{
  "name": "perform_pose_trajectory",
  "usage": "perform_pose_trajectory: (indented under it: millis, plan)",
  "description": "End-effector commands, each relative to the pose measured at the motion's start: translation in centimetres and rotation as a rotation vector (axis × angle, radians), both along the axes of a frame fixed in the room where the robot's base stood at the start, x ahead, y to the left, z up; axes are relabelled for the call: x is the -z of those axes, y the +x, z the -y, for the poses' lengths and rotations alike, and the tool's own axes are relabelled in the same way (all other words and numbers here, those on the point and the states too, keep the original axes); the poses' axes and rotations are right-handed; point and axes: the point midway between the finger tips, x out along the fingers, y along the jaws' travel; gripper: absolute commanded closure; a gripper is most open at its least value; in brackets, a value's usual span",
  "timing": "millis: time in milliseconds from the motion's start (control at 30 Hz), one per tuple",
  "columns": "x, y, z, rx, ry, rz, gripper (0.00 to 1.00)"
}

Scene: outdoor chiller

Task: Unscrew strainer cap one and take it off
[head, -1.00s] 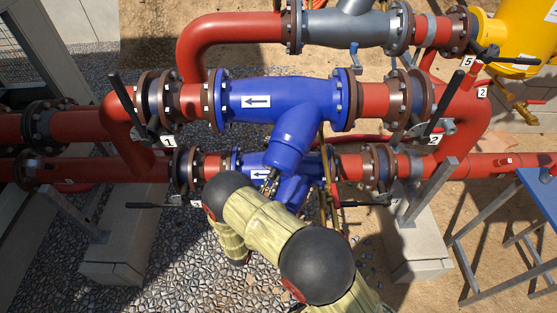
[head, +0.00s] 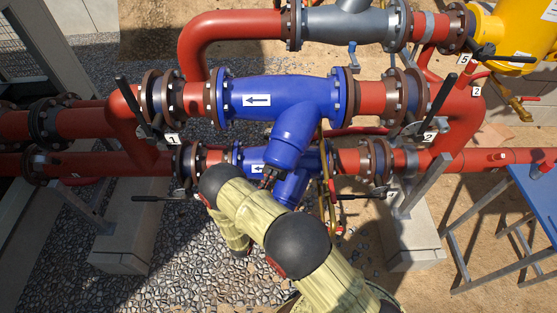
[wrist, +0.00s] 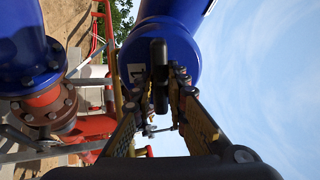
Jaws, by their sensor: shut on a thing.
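The upper blue strainer (head: 290,95) has a white arrow label and a branch slanting down toward me. In the wrist view the round blue end of that branch, strainer cap one (wrist: 182,50), shows a label with a 1. A black bar handle (wrist: 159,72) stands out in front of the cap, upright in the picture. My gripper (wrist: 160,98) is shut on this handle, a finger on either side. In the head view my gripper (head: 268,178) is at the branch's lower end, and my arm hides most of the cap. I see no gap between cap and branch.
A second blue strainer (head: 298,188) lies just below and behind my gripper. Black valve levers stand beside the red pipes (head: 465,125) on both sides. A blue table (head: 535,195) stands at the right.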

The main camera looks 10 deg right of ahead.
Motion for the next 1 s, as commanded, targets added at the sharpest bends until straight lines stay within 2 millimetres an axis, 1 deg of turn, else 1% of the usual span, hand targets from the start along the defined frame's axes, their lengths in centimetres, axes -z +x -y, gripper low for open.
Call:
perform_pose_trajectory:
  millis: [33, 67, 400, 633, 700, 933, 1000]
  plan:
    - [0.02, 0.07, -0.1, -0.003, 0.003, 0.001, 1.0]
    - [0.03, 0.07, -0.09, -0.004, 0.003, 0.002, 0.84]
    - [0.03, 0.03, -0.03, -0.003, 0.004, 0.003, 0.65]
    - [0.03, 0.02, -0.02, -0.003, 0.005, 0.004, 0.64]
    - [0.12, -0.01, 0.03, -0.002, 0.005, 0.001, 0.61]
    - [0.09, -0.02, -0.02, -0.003, 0.005, 0.002, 0.61]
    - [0.5, -0.57, -0.58, -0.006, 0.004, 0.001, 0.61]
